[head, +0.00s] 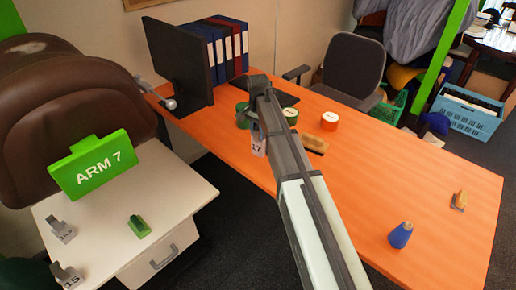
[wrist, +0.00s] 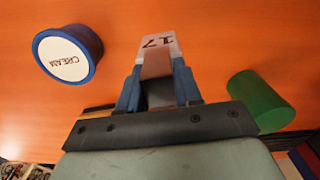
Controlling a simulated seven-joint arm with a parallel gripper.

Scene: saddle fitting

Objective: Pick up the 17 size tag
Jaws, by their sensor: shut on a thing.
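The 17 size tag (head: 258,144) is a pale tag with a dark "17", seen in the head view beside the end of my arm, over the orange desk. In the wrist view the tag (wrist: 158,52) sits between the two blue fingers. My gripper (wrist: 158,85) is shut on the tag, with the number sticking out past the fingertips. In the head view my gripper (head: 256,128) is partly hidden behind my own arm. I cannot tell whether the tag touches the desk.
A blue-rimmed CREAM tin (wrist: 66,58) and a green cylinder (wrist: 261,102) flank my gripper. A red-sided tin (head: 329,121), a wooden-backed brush (head: 313,144) and a blue bottle (head: 400,236) stand on the orange desk (head: 430,180). A monitor (head: 180,62) stands at the back left.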

